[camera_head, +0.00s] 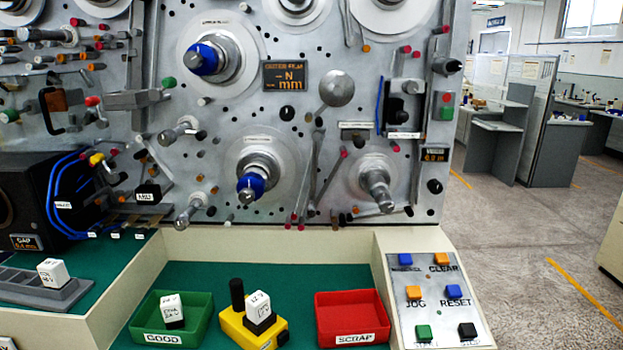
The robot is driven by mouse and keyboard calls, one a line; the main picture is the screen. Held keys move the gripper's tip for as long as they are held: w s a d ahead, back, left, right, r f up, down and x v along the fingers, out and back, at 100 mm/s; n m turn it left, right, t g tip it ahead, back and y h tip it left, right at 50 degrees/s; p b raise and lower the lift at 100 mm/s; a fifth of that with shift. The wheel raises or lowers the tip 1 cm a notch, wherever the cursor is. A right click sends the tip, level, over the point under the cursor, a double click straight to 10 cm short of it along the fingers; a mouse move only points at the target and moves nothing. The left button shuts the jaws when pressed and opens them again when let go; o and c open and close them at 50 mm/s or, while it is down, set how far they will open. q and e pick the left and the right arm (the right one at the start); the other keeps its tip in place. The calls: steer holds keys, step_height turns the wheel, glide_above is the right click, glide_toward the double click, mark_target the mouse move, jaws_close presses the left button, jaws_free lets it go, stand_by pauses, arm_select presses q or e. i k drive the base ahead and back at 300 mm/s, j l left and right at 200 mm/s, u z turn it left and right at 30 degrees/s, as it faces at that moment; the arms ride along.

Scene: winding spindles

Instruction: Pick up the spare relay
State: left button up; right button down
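Three white relay-like blocks with black print are in view, and the print is too small to tell which is the spare relay. One white block (53,271) stands in a grey slotted holder (22,291) on the green surface at the far left. A second white block (170,305) with a dark base stands in the green tray (143,324) marked GOOD. A third white block (258,304) with a dark base sits tilted on a yellow fixture (235,331) beside a black knob (237,294). Neither of my grippers is in view.
A red tray (351,304) marked SCRAP looks empty. A button panel (433,301) stands at the right. The grey machine wall (330,110) with spindles and pegs rises behind. A black box (28,200) with blue cables is at left.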

mark_target(258, 305)
steer(key=i+l+u, duration=0.1)
steer(key=l+u, duration=0.25)
steer(key=i+l+u, duration=0.1)
steer(key=u, duration=0.2)
steer(key=l+u, duration=0.35)
steer(key=i+l, duration=0.05)
steer(key=l, duration=0.05)
